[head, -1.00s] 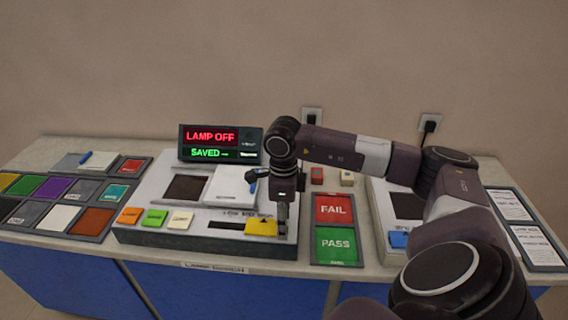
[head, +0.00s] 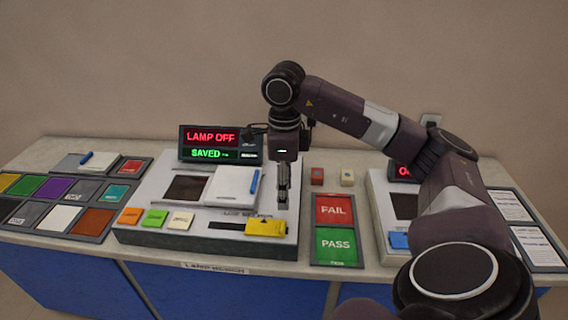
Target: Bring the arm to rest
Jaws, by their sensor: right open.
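My right arm comes in from the right of the head view and arches over the bench. Its right gripper (head: 283,188) points down and is open and empty. In the picture it hangs in front of the grey lamp console (head: 140,205), above the yellow block (head: 266,228) at the console's front right, and apart from that block. My left gripper is not in view.
A display (head: 220,143) reads "LAMP OFF" and "SAVED". Red FAIL (head: 334,209) and green PASS (head: 336,246) panels lie right of the console. Colour swatches (head: 60,195) lie at the left. A second console (head: 378,205) is partly hidden behind my arm.

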